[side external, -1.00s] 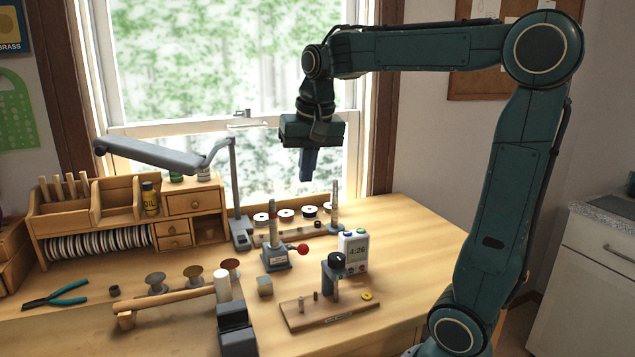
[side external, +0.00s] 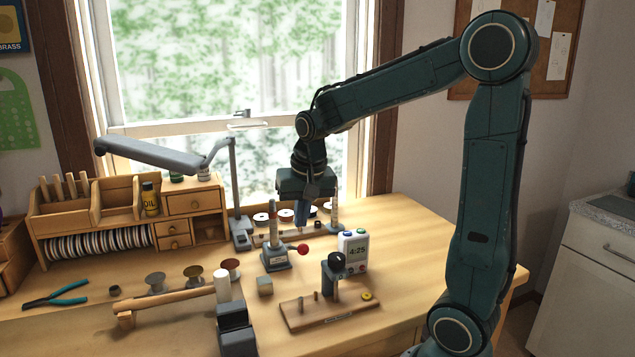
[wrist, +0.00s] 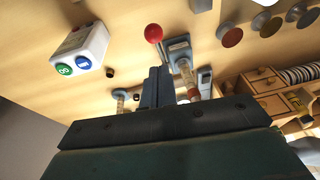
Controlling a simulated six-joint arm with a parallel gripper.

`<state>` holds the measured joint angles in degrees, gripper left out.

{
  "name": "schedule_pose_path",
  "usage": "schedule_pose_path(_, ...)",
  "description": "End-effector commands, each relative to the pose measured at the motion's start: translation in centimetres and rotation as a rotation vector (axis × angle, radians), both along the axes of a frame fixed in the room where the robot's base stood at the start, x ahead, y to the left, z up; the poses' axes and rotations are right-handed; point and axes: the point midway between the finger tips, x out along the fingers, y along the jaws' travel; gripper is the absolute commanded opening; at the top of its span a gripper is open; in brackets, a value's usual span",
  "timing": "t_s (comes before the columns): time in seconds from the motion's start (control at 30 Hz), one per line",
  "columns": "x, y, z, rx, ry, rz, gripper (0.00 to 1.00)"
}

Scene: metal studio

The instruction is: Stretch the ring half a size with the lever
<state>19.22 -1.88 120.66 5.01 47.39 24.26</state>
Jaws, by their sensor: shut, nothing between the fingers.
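The ring stretcher (side external: 277,257) stands on the bench, a grey base with an upright tapered post. Its lever ends in a red ball (side external: 303,249) at the right. In the wrist view the stretcher (wrist: 178,48) is beyond my fingers, with the red ball (wrist: 154,33) to its left. I cannot make out the ring for certain; the post's details are small. My gripper (side external: 300,225) is shut and empty, fingers pointing down, above and behind the red ball and apart from it. Its closed fingers also show in the wrist view (wrist: 157,80).
A white timer (side external: 352,253) and a black-knobbed tool on a wooden board (side external: 330,307) stand at the right. A second tapered post (side external: 334,212) and spools are behind. A lamp (side external: 233,200) stands left, with a hammer (side external: 175,298) at front left.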

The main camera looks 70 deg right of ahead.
Motion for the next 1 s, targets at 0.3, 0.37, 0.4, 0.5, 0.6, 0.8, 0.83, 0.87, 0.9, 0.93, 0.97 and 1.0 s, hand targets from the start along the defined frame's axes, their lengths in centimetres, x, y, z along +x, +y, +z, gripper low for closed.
schedule_pose_path(0.3, -0.9, 1.2, -2.2, 0.0, -0.001, 0.001, 0.0)
schedule_pose_path(0.37, -0.9, 1.3, -2.4, -0.001, -0.002, 0.001, 0.0)
schedule_pose_path(0.4, -0.9, 1.3, -2.4, -0.001, -0.002, 0.001, 0.0)
schedule_pose_path(0.5, -1.0, 1.3, -2.5, -0.001, -0.002, 0.001, 0.0)
schedule_pose_path(0.6, -1.0, 1.3, -2.5, -0.001, -0.002, 0.001, 0.0)
schedule_pose_path(0.8, -1.0, 1.4, -2.5, -0.001, -0.002, 0.001, 0.0)
schedule_pose_path(0.83, -1.1, 1.4, -2.6, -0.001, -0.002, 0.001, 0.0)
schedule_pose_path(0.87, -1.1, 1.5, -2.7, 0.0, -0.001, 0.001, 0.0)
schedule_pose_path(0.9, -1.3, 1.6, -2.9, 0.0, -0.001, 0.001, 0.0)
schedule_pose_path(0.93, -1.4, 1.7, -3.1, 0.0, -0.001, 0.002, 0.0)
schedule_pose_path(0.97, -1.5, 1.9, -3.4, 0.0, 0.0, 0.002, 0.0)
schedule_pose_path(1.0, -1.8, 2.1, -3.7, 0.001, 0.001, 0.001, 0.0)
